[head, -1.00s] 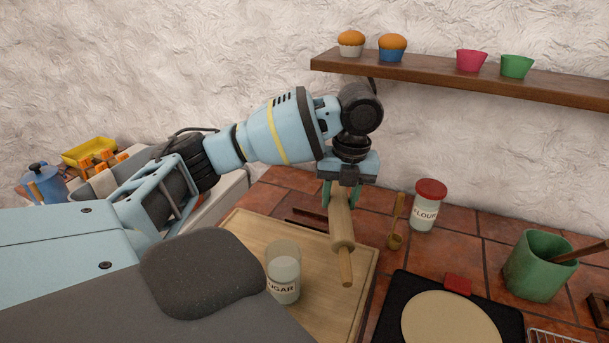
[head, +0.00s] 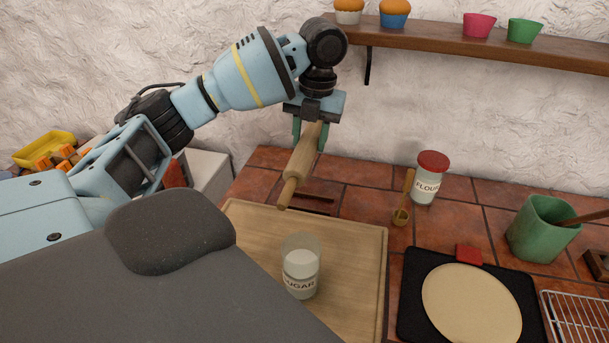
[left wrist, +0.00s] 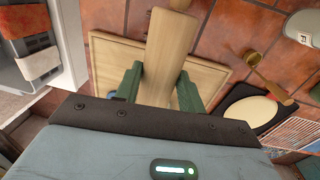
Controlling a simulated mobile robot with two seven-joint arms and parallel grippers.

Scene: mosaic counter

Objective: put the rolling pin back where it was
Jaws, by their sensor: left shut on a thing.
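The wooden rolling pin (head: 302,163) is held in the air by my left gripper (head: 309,139). The green fingers are shut on its barrel from both sides. In the head view its near handle points down and to the left. In the left wrist view the rolling pin (left wrist: 168,58) lies between the two fingers and covers part of the board. Two thin dark wooden strips (head: 317,197) lie on the tiles behind the cutting board, below and slightly right of the pin. My right gripper is not in view.
The cutting board (head: 360,262) carries a sugar jar (head: 301,268). To the right are a wooden scoop (head: 404,197), a flour jar (head: 429,178), a black mat (head: 415,300) with a dough disc, and a green pot (head: 540,228). A wall shelf (head: 450,42) holds cupcakes and cups.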

